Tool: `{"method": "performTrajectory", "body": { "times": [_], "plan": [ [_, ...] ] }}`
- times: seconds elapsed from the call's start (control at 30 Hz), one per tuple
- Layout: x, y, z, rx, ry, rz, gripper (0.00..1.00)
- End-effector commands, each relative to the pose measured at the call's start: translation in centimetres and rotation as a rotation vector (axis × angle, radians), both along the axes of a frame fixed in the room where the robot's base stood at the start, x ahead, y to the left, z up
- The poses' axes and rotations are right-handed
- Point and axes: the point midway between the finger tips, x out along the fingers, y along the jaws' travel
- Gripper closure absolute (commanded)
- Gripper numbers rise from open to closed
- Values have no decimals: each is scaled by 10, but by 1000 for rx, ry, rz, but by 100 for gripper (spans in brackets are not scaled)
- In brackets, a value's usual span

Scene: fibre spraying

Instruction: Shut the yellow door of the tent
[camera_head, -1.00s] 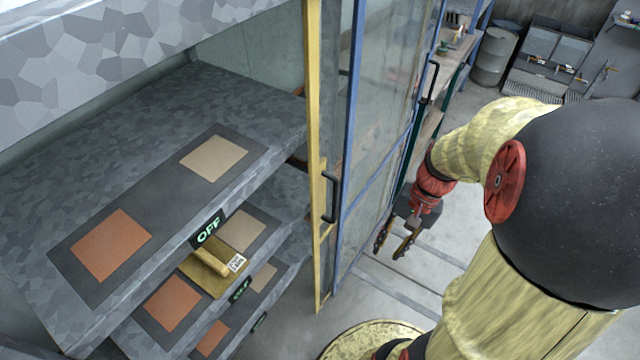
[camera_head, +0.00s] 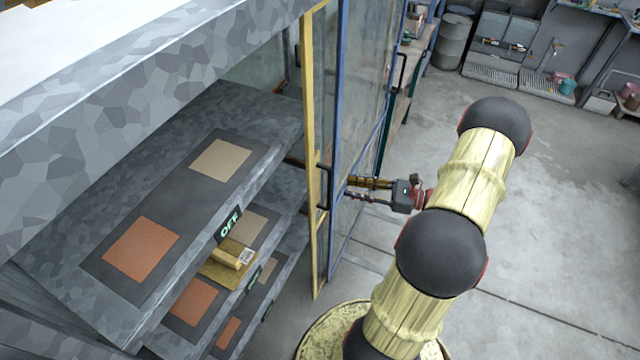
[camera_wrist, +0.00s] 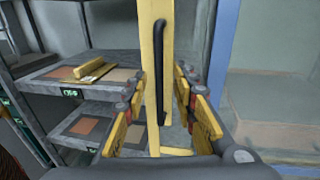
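The yellow door (camera_head: 308,130) is seen nearly edge-on in the head view, beside the blue-framed glass door (camera_head: 345,120). It carries a black upright handle (camera_head: 323,188). In the wrist view, the yellow door's frame (camera_wrist: 147,50) stands upright in the middle with the black handle (camera_wrist: 160,65) in front of it. My gripper (camera_head: 350,189) points left at handle height. It is open, with one finger on each side of the handle in the wrist view (camera_wrist: 156,95). Whether a finger touches the handle I cannot tell.
Grey shelves (camera_head: 265,120) with orange and beige squares and "OFF" signs stand at left. A yellow-handled tool (camera_head: 231,257) lies on a lower shelf. The blue door has its own black handle (camera_head: 402,72). The floor (camera_head: 560,200) at right is clear.

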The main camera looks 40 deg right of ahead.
Motion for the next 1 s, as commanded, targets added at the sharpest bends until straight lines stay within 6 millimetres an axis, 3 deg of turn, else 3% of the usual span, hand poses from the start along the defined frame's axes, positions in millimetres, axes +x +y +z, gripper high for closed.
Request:
{"method": "performTrajectory", "body": {
  "times": [0.17,0.6,1.0],
  "plan": [
    [8,8,6,35,-7,5,73],
    [58,42,6,33,-6,8,73],
    [64,46,6,31,-6,6,73]
  ]
}}
